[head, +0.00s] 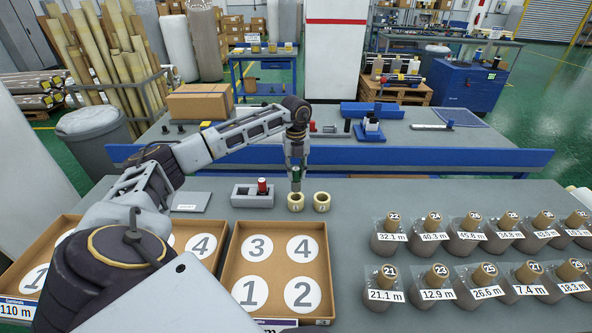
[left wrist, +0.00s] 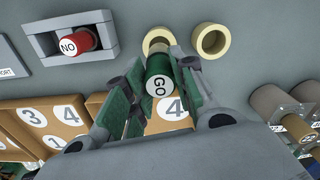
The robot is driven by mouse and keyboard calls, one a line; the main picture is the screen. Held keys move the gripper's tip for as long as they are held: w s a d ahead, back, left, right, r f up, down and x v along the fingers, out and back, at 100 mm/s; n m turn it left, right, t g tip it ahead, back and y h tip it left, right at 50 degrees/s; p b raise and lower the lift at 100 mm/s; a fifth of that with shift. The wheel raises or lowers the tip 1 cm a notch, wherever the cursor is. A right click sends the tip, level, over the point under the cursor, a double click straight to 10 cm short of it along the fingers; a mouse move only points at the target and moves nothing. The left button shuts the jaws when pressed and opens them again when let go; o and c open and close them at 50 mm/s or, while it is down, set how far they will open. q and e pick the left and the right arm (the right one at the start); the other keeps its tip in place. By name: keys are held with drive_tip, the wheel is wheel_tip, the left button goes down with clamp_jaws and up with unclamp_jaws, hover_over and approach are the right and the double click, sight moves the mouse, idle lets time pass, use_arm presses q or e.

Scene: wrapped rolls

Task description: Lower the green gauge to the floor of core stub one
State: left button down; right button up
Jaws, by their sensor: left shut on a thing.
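The green gauge (head: 295,173), marked GO on its end in the left wrist view (left wrist: 159,86), is upright between the fingers of my left gripper (head: 296,165). The gripper is shut on it. Two short cream core stubs stand side by side on the table. The gauge is over the left stub (head: 296,203), and its lower end overlaps that stub's opening; I cannot tell how far in it reaches. The right stub (head: 322,202) is open and empty in the left wrist view (left wrist: 210,41). My right gripper is not in view.
A grey holder (head: 240,198) with a red gauge (head: 262,186) marked NO stands left of the stubs. A cardboard tray (head: 274,273) with numbered circles lies in front. Labelled wrapped rolls (head: 464,243) stand at right. A blue rail (head: 420,161) runs behind.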

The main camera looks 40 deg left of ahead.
sight(296, 182)
use_arm(q)
drive_tip(key=shift+f+b, duration=0.55)
drive_tip(key=shift+f, duration=0.35)
drive_tip(key=shift+f+b, duration=0.3)
drive_tip(key=shift+f, duration=0.85)
drive_tip(key=shift+f+b, duration=0.35)
drive_tip(key=shift+f, duration=0.25)
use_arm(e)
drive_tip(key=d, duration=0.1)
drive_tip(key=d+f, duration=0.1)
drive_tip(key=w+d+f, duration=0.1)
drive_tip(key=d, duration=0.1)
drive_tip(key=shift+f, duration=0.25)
use_arm(q)
drive_tip(key=shift+f, duration=0.1)
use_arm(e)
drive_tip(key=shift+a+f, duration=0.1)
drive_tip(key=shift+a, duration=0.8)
